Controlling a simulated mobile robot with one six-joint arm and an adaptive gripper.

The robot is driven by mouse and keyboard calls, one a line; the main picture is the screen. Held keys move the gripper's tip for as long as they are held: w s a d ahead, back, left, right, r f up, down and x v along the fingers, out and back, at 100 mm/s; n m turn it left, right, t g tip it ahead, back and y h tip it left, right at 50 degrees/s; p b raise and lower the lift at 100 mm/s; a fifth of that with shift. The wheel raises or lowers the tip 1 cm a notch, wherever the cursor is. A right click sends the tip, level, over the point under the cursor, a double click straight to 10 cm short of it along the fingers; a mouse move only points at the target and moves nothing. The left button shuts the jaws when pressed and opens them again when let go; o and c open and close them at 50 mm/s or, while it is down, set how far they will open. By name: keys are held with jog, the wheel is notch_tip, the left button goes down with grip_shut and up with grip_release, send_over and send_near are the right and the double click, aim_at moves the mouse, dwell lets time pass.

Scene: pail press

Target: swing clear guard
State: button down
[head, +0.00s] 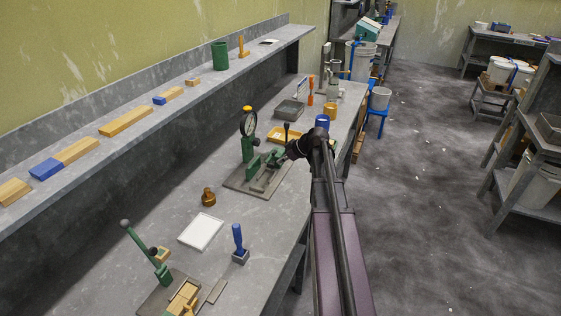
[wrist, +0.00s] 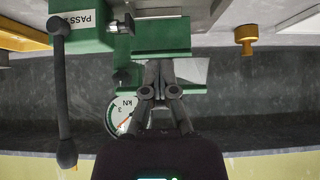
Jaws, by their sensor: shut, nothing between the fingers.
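The green press with its round dial gauge (head: 249,123) stands on a grey base plate (head: 240,183) on the bench. In the wrist view, the picture is upside down; the press's green body (wrist: 160,37), a box with a PASS label (wrist: 90,25), the kN gauge (wrist: 123,113) and a black ball-ended lever (wrist: 62,95) show. A pale, thin panel (wrist: 194,70) beside my fingers may be the clear guard; its outline is hard to make out. My gripper (wrist: 158,66) is shut and empty, its fingertips close to the press's green part. In the head view, my wrist hides part of the press's right side.
A yellow tray (head: 284,135), grey tray (head: 290,110) and blue cup (head: 322,121) stand beyond the press. A brass piece (head: 208,197), white tile (head: 201,231), blue-handled stamp (head: 239,244) and second green lever device (head: 160,272) are nearer.

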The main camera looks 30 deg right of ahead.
jog(key=shift+s+d+f+b, duration=0.2)
jog(key=shift+s+f+b, duration=0.05)
jog(key=shift+f+b, duration=0.3)
jog(key=shift+s+d+f+b, duration=0.15)
jog(key=shift+s+f+b, duration=0.05)
jog(key=shift+f+b, duration=0.3)
jog(key=shift+s+d+f+b, duration=0.2)
jog(key=shift+s+f+b, duration=0.05)
jog(key=shift+f+b, duration=0.3)
jog(key=c, duration=0.9)
grip_release()
jog(key=shift+o, duration=0.2)
